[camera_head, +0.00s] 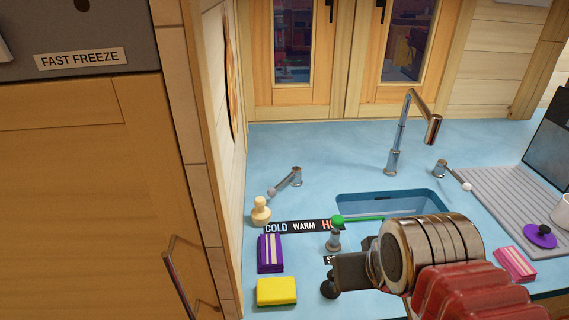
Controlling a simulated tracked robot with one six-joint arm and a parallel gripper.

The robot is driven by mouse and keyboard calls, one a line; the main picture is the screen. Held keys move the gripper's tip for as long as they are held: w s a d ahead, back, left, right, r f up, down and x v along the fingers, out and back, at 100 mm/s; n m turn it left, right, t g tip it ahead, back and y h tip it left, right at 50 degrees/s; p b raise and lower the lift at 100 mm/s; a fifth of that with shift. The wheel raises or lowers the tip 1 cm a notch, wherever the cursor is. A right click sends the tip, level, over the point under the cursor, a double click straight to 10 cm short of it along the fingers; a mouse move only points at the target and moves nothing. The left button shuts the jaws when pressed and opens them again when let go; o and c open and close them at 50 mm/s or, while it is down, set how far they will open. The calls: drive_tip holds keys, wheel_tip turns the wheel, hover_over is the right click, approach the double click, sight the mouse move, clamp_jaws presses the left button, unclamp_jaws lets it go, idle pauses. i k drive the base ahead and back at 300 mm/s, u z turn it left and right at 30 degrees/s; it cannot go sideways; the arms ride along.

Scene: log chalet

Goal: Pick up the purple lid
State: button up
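The purple lid (540,236) is a flat round disc with a small dark knob on top. It lies at the right, on or beside the grey ribbed drainboard, next to a white vessel. My gripper (330,275) is in the lower middle, over the front of the counter and well to the left of the lid. My arm's metal wrist and red sleeve lie between them in the picture. The gripper's dark fingers are seen side-on, so I cannot tell whether they are open or shut. I see nothing held in them.
The blue counter (320,150) holds a sink (390,203), a tall tap (398,135), a green-topped knob (336,232), a yellow sponge (277,291), a purple striped sponge (270,253) and a pink sponge (515,263). A white vessel (561,212) and a dark panel (552,145) stand at the right. A wooden cabinet (90,210) fills the left.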

sight(542, 236)
drive_tip(key=z, duration=0.15)
drive_tip(key=k, duration=0.5)
drive_tip(key=z, duration=0.6)
drive_tip(key=k, duration=0.8)
drive_tip(key=z, duration=0.35)
drive_tip(key=i, duration=1.05)
drive_tip(key=u, duration=0.05)
